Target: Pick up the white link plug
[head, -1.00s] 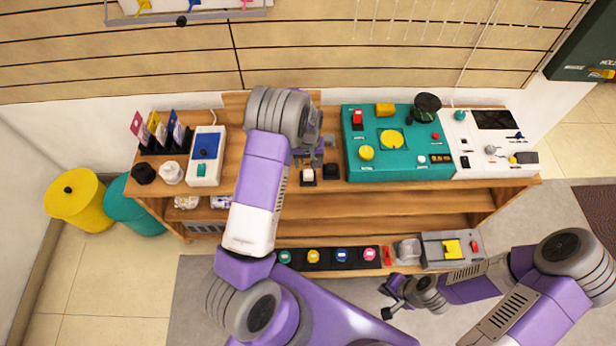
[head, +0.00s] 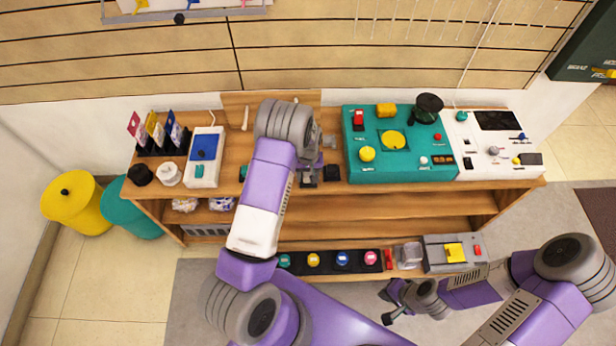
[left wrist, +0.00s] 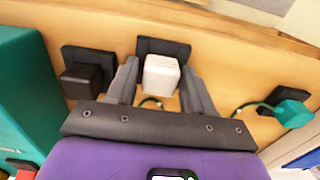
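The white link plug (left wrist: 161,75) stands on a black square base (left wrist: 178,48) in the left wrist view. My left gripper (left wrist: 160,72) is open, with one finger on each side of the plug. Narrow gaps seem to show beside it, and I cannot tell whether either finger touches. In the head view my left gripper (head: 309,174) is over the wooden bench top (head: 400,188) and mostly hides the white plug. My right gripper (head: 387,306) is open and empty, low in front of the bench.
A black plug (left wrist: 84,78) on its base stands close left of the white one in the left wrist view. A teal plug (left wrist: 289,98) with a cord is to the right. A teal console (head: 390,165) stands close right of my left gripper in the head view.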

